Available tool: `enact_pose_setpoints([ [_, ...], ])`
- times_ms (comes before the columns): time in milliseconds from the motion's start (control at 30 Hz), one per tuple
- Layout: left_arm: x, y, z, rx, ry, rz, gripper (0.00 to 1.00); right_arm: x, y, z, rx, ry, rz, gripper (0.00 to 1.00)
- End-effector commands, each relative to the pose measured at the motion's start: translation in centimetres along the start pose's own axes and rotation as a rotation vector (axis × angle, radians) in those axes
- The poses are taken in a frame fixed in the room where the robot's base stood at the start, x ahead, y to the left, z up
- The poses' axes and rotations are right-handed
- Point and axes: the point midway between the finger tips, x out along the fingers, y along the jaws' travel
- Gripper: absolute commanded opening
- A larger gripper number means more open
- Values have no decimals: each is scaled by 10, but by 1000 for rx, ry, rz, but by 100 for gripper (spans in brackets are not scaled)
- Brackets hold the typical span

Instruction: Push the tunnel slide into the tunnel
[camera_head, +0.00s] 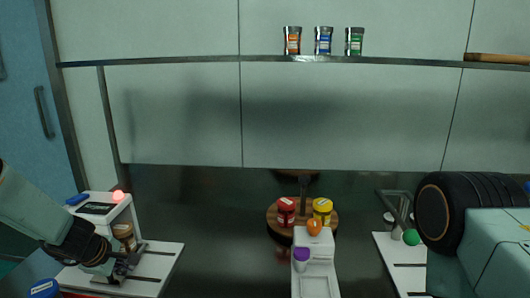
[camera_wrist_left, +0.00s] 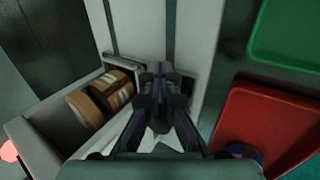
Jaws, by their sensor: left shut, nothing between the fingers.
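A white machine (camera_head: 105,212) with a lit red lamp stands at the left in the head view; I take it for the tunnel. Brown jar-like items (camera_head: 125,236) sit in its open side. In the left wrist view they (camera_wrist_left: 108,92) lie in a white-walled recess (camera_wrist_left: 42,128), left of my fingers. I cannot clearly tell the slide from the machine's other white parts. My left gripper (camera_head: 103,268) is shut and empty, low at the machine's front; its fingers (camera_wrist_left: 160,72) point at a white surface in the wrist view. Contact is unclear. My right gripper is out of view.
A white base plate (camera_head: 157,265) with dark slots lies under the machine. A red tray (camera_wrist_left: 265,118) and green tray (camera_wrist_left: 290,35) are at the wrist view's right. A round wooden board (camera_head: 275,215) with jars and a white centre machine (camera_head: 315,245) stand mid-counter. Spice jars (camera_head: 323,41) are shelved above.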

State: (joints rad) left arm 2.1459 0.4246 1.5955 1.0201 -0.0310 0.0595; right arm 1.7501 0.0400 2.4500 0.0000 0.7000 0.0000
Motion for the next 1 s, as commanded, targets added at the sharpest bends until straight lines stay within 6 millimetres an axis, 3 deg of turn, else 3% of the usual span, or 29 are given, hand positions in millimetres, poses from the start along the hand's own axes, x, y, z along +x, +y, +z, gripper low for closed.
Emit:
enact_pose_setpoints([
  [467, 0, 0, -2, 0, 0, 0, 0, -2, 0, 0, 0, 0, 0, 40],
  [1000, -1, 1, -30, -1, 1, 0, 0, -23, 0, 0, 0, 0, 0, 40],
])
